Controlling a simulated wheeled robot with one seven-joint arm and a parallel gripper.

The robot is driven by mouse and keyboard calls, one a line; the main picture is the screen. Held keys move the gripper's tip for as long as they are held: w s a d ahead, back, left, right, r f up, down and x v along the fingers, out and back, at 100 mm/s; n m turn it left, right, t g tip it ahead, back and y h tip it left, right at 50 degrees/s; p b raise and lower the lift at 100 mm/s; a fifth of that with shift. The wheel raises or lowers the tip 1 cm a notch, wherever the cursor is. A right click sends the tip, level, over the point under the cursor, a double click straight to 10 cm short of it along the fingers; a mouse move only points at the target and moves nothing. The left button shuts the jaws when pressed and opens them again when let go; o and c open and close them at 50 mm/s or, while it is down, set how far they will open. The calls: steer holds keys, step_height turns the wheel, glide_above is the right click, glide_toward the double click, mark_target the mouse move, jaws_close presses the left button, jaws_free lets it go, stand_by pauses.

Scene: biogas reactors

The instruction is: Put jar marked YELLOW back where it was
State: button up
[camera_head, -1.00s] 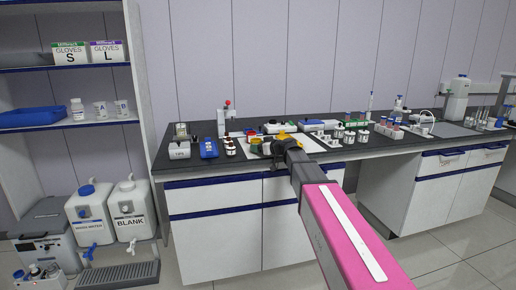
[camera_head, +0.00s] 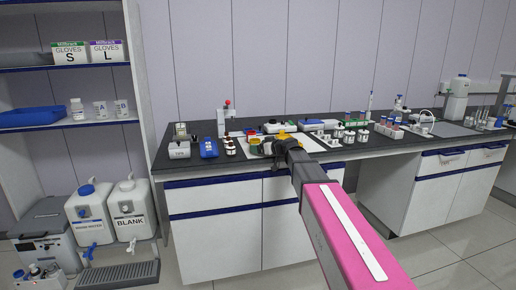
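My gripper (camera_head: 268,148) is over the white mat (camera_head: 308,145) on the dark bench top, at the end of my pink and black arm. It is small and seen from behind. Amber-yellow parts show at its tip, and I cannot tell whether they belong to the gripper or to a jar. Whether the fingers are open or shut is hidden. Several small pale jars (camera_head: 338,134) stand in a group to the right of the gripper. No label reading YELLOW is legible at this size.
A blue-topped box (camera_head: 313,124) lies behind the mat. A bottle rack (camera_head: 389,130) stands further right.

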steer(key=v, duration=1.1)
